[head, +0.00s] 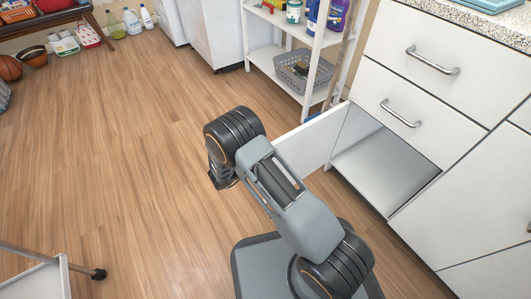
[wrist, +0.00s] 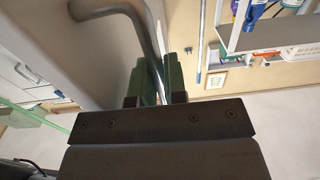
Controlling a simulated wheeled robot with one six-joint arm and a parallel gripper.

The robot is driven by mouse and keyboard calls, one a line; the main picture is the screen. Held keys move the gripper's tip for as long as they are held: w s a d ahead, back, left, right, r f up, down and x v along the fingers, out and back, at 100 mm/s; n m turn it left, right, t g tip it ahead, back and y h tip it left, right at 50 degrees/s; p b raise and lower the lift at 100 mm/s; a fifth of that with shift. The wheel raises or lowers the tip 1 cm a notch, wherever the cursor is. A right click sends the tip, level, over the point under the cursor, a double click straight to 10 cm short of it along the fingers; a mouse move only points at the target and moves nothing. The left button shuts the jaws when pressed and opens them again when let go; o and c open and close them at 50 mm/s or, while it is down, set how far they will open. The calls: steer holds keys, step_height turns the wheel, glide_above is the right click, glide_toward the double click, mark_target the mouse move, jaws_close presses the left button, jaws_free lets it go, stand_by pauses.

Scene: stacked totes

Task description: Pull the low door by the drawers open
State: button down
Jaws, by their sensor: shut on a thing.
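The low white door (head: 315,138) below the drawers stands swung well out from the cabinet. The cabinet's open compartment (head: 385,170) shows a pale, empty floor. In the wrist view, the door's white face (wrist: 105,50) fills the upper left, with its grey bar handle (wrist: 148,28) running down between the fingers. My gripper (wrist: 160,75) has green fingers and is shut on this handle. In the head view my arm covers the door's outer end, and the handle and fingertips cannot be made out.
Two drawers with bar handles (head: 432,60) sit above the compartment, under a speckled counter. A white shelf rack (head: 300,85) with a grey basket (head: 303,72) stands behind the door. The wooden floor (head: 110,150) to the left is clear. A cart (head: 45,280) is at lower left.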

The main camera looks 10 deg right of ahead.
steer(key=shift+d, duration=0.2)
steer(key=c, duration=1.5)
jaws_free()
steer(key=shift+d, duration=0.1)
steer(key=p+v, duration=0.3)
steer(key=v, duration=1.1)
steer(key=shift+p, duration=0.4)
steer(key=shift+w+r, duration=0.1)
